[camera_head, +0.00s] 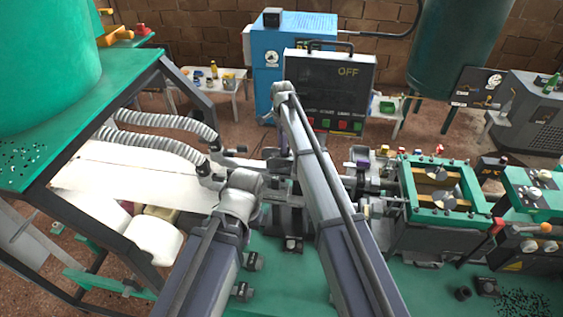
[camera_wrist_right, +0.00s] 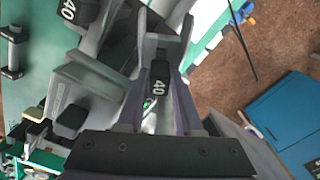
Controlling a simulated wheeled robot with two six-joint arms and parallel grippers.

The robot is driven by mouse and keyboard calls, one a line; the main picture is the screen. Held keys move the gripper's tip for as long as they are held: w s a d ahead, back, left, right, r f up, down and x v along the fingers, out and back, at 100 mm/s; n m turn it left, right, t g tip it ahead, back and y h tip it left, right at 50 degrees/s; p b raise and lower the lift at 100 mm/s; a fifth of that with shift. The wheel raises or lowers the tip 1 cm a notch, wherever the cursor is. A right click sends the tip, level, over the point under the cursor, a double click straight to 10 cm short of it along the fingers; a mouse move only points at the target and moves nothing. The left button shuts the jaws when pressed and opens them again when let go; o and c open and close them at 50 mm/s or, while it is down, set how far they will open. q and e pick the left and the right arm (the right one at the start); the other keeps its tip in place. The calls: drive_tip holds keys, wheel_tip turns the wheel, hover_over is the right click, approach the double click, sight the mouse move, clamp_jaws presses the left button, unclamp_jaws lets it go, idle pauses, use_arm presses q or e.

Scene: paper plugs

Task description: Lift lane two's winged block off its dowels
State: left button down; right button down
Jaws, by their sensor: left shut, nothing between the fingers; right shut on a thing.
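In the right wrist view, my right gripper (camera_wrist_right: 157,98) is shut on a grey winged block (camera_wrist_right: 182,48) by its black part marked 40. The block's angled wings spread out beyond the fingers. I cannot tell whether it still touches its dowels, which are hidden. A second black part marked 40 (camera_wrist_right: 82,10) is on a neighbouring grey block at the top left. In the head view, my right arm crosses the middle and hides its gripper. My left arm comes up from the bottom, and its fingers are hidden behind its grey end.
The green machine bed (camera_head: 405,285) spreads out in front. A green-framed unit (camera_head: 440,225) stands to the right. Ribbed hoses (camera_head: 165,122) and a white paper web (camera_head: 120,180) lie to the left. A panel reading OFF (camera_head: 330,90) and a blue cabinet (camera_head: 263,70) stand behind.

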drive_tip(key=shift+w+r+p, duration=0.2)
drive_tip(key=shift+r+p, duration=0.25)
drive_tip(key=shift+s+r, duration=0.15)
drive_tip(key=shift+a+r+p, duration=0.1)
drive_tip(key=shift+r+p, duration=1.35)
drive_tip(key=shift+p, duration=0.15)
drive_tip(key=shift+r, duration=0.1)
